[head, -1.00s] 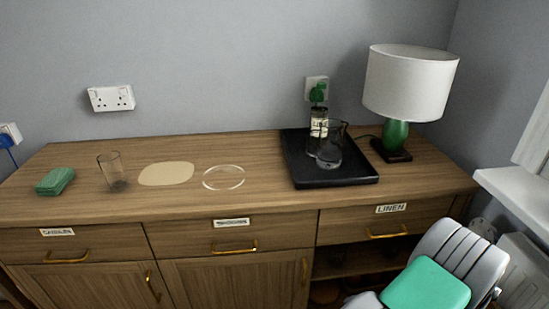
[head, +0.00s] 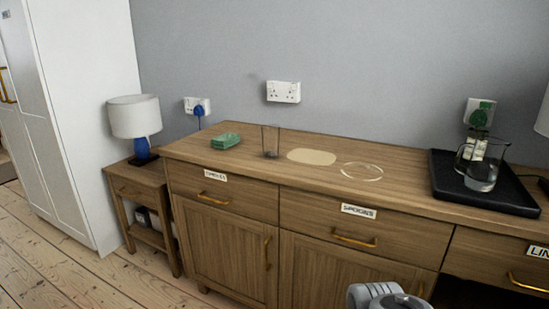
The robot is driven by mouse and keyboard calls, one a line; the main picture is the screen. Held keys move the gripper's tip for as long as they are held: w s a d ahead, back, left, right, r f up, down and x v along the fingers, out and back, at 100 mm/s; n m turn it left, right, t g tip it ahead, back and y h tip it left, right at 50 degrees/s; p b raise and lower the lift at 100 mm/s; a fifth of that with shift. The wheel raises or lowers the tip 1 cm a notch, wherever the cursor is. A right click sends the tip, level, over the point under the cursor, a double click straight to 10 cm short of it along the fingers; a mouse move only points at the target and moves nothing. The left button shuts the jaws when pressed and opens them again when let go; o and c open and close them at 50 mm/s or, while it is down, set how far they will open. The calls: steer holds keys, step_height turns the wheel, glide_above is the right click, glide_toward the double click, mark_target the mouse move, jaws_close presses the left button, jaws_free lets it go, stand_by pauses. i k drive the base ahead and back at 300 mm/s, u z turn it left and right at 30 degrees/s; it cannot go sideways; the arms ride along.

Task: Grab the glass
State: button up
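A clear, empty-looking drinking glass (head: 270,142) stands upright on the wooden sideboard (head: 225,166), near its left end. It is between a green block (head: 226,141) on its left and a flat beige oval mat (head: 312,157) on its right. My gripper is not in view. Only a grey piece of my arm shows at the bottom edge, well below and to the right of the glass, in front of the cupboard doors.
A clear round disc (head: 361,172) lies right of the mat. A black tray (head: 510,198) holds a glass jug (head: 482,178) and a bottle. A blue lamp (head: 135,118) stands on a low side table (head: 136,181) beside a white wardrobe (head: 66,120). Floorboards at left are clear.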

mark_target(270, 133)
steer(key=z, duration=0.05)
steer(key=k, duration=0.1)
steer(key=u, duration=2.15)
steer(key=i, duration=1.6)
steer(key=z, duration=1.85)
